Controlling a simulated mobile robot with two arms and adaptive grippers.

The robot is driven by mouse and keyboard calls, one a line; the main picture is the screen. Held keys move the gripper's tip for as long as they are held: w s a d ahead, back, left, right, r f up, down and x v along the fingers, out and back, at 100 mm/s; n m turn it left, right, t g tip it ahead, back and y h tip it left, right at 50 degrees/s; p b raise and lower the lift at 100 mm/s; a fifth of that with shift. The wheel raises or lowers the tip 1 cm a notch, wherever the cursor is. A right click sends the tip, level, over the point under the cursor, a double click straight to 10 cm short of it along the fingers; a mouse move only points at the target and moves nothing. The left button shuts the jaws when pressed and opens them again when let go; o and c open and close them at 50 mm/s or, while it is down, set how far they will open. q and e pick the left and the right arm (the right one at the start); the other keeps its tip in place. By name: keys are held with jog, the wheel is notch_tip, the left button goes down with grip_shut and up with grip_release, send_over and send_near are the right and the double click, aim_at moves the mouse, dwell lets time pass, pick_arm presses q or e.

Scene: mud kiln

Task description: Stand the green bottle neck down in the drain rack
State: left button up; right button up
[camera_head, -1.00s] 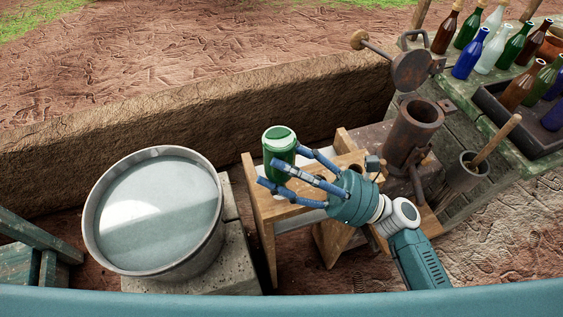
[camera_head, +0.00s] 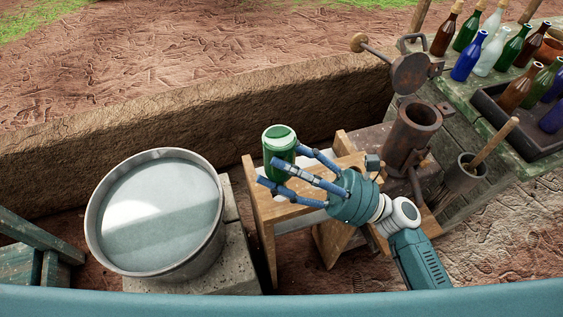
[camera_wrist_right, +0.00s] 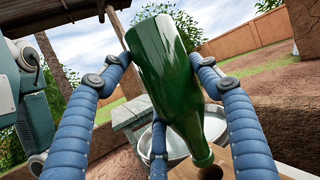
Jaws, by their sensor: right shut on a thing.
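The green bottle (camera_head: 279,143) is upside down, its base up and its neck hidden in the head view. In the right wrist view the green bottle (camera_wrist_right: 170,75) tilts a little, its neck pointing down to the lower right. My right gripper (camera_head: 283,172) is shut around the bottle's body with its blue fingers. The wooden drain rack (camera_head: 264,213) stands under the bottle. In the right wrist view the bottle's mouth is close over a dark hole in the rack's board (camera_wrist_right: 180,171); I cannot tell whether it has entered. My left gripper is out of view.
A round metal tub of water (camera_head: 158,212) stands on a block left of the rack. A rusty metal cylinder (camera_head: 410,135) with an open lid is to the right. Several bottles and a dark crate (camera_head: 520,140) are on the bench at the upper right.

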aim_at(293, 152)
jog(key=shift+r+p, duration=2.25)
jog(key=shift+r, duration=0.7)
jog(key=shift+f, duration=0.15)
